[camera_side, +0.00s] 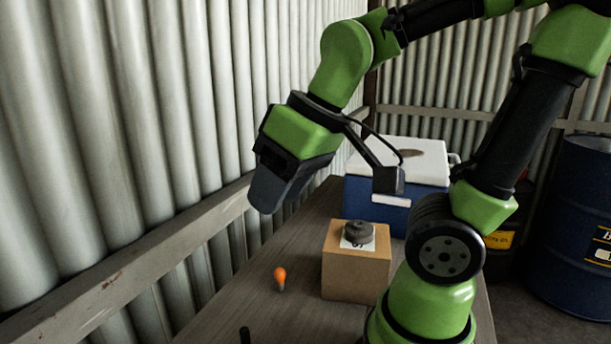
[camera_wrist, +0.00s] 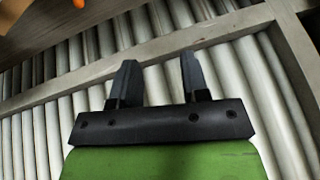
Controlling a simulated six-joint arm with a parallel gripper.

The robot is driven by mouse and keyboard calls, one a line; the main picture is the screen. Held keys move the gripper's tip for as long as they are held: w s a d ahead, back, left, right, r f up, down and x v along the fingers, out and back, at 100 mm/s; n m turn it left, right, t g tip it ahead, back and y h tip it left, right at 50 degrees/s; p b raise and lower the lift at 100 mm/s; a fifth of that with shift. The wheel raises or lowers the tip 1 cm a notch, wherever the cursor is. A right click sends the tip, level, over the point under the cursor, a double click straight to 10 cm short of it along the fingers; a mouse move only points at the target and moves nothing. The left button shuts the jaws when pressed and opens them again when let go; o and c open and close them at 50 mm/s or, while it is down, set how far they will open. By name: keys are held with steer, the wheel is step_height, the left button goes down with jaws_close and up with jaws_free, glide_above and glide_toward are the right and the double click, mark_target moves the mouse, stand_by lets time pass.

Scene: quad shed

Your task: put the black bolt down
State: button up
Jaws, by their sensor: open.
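My gripper (camera_side: 268,195) is up in the air to the left of the cardboard box, near the corrugated wall. In the wrist view its two dark fingers (camera_wrist: 153,85) stand apart with nothing between them. A small black upright piece (camera_side: 245,335) stands at the bottom edge of the side view, partly cut off; it may be the black bolt, but I cannot tell. A dark, round, stepped piece (camera_side: 358,232) rests on a white label on top of the cardboard box (camera_side: 352,275). My gripper is apart from both.
A small orange-topped piece (camera_side: 280,277) stands on the wooden table (camera_side: 235,300), left of the box. An orange piece (camera_wrist: 78,5) shows at the top of the wrist view. A blue cooler with a white lid (camera_side: 400,160) stands behind the box. A blue drum (camera_side: 585,230) stands at right.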

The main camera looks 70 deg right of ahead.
steer(key=s+r+m+t, duration=0.1)
steer(key=s, duration=0.1)
steer(key=s+r+m+t, duration=0.1)
steer(key=m, duration=0.1)
steer(key=shift+s+a+r+y, duration=0.15)
steer(key=shift+s+y, duration=0.15)
steer(key=shift+s, duration=0.1)
